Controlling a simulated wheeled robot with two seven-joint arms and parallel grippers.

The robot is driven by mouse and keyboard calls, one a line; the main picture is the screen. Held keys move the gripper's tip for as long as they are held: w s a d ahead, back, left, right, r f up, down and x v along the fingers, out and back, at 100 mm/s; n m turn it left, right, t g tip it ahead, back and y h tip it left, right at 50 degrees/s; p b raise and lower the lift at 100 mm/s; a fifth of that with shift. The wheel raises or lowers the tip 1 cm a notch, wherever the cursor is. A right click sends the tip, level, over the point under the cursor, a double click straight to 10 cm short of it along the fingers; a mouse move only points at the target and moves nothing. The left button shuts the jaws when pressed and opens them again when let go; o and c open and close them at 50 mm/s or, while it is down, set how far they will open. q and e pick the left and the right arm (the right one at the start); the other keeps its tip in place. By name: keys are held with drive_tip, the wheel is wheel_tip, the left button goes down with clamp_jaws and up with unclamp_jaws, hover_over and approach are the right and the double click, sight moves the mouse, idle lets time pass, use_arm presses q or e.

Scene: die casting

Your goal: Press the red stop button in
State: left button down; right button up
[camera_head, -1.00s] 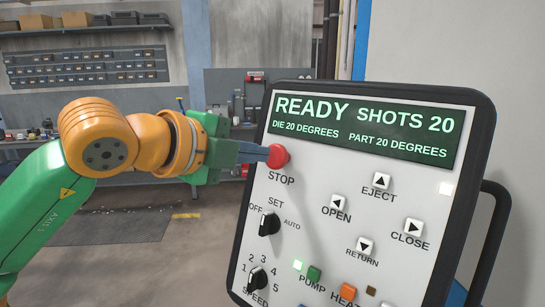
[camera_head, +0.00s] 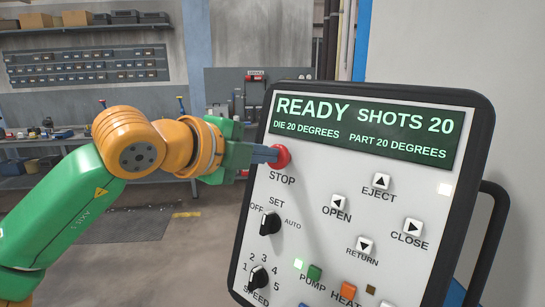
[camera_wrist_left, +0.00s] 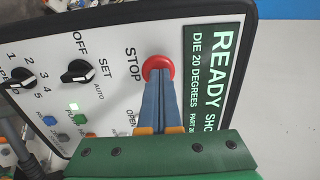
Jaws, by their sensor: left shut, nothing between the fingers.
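The red stop button (camera_head: 281,156) is a round red knob above the word STOP, at the upper left of the control panel (camera_head: 315,210). My left gripper (camera_head: 270,155) is shut, with its blue-grey fingertips at the button and seeming to touch it. In the left wrist view, the closed fingers (camera_wrist_left: 160,82) reach the lower part of the button (camera_wrist_left: 158,68). I cannot tell how far the button is pushed in. The panel screen (camera_head: 365,128) reads READY, SHOTS 20. My right gripper is not in view.
Two black knobs (camera_head: 270,224) and several small square buttons sit below and right of the stop button. A dark handle (camera_head: 490,235) curves off the panel's right side. A workbench and shelves (camera_head: 90,65) stand far behind at the left.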

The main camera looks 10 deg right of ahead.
use_arm(q)
drive_tip(key=shift+w+d+f, duration=0.1)
idle(0.3)
drive_tip(key=b+v, duration=0.3)
drive_tip(key=v, duration=0.5)
idle(0.3)
